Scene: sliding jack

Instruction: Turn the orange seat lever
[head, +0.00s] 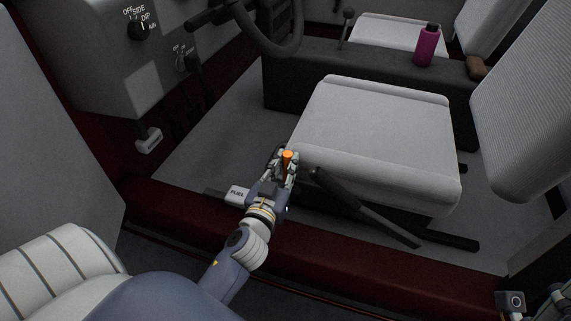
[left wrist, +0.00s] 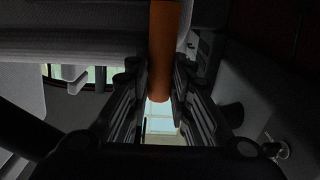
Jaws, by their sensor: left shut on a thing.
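The orange seat lever (head: 287,158) is a short orange rod at the front left corner of the near seat. My left gripper (head: 286,170) is at this lever with its fingers on either side of it, shut on it. In the left wrist view the lever (left wrist: 161,50) runs down from the top edge between the two dark fingers of my gripper (left wrist: 158,95). The lever's base is hidden by the gripper in the head view. My right gripper (head: 548,302) is only partly seen at the lower right corner, and its jaws cannot be made out.
The grey seat cushion (head: 375,135) lies just right of my left gripper. A black lever (head: 365,208) slants along its near side. The dark red sill (head: 330,255) runs below. Grey floor is clear left of the seat.

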